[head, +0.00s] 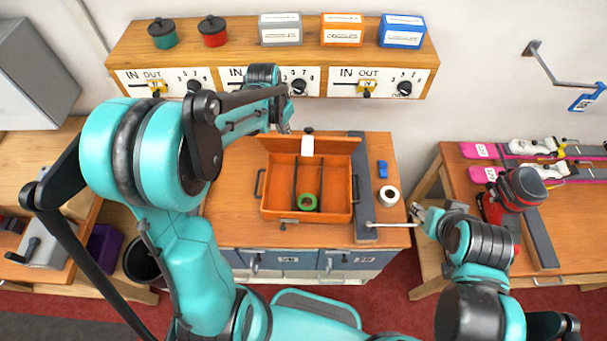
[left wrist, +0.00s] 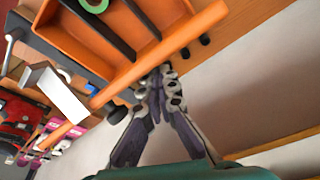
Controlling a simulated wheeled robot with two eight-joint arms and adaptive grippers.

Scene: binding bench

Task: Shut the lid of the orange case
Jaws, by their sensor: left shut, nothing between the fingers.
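The orange case (head: 263,207) sits open on the bench, its lid (head: 275,145) standing up along the back edge. A white tab (head: 307,146) shows at the lid's middle. A green ring (head: 307,202) lies inside between dark dividers. My left gripper (head: 284,129) is shut and empty, just behind the lid's left part. In the left wrist view its fingertips (left wrist: 160,77) come right up to the orange lid edge (left wrist: 185,33); I cannot tell if they touch. My right gripper (head: 418,211) is right of the bench, its jaws too small to read.
A grey strip (head: 366,175), a blue block (head: 382,167) and a white roll (head: 389,195) lie right of the case. A thin rod (head: 390,224) lies near the front right. A shelf with dial panels (head: 345,80) hangs above the back. My left arm covers the left side.

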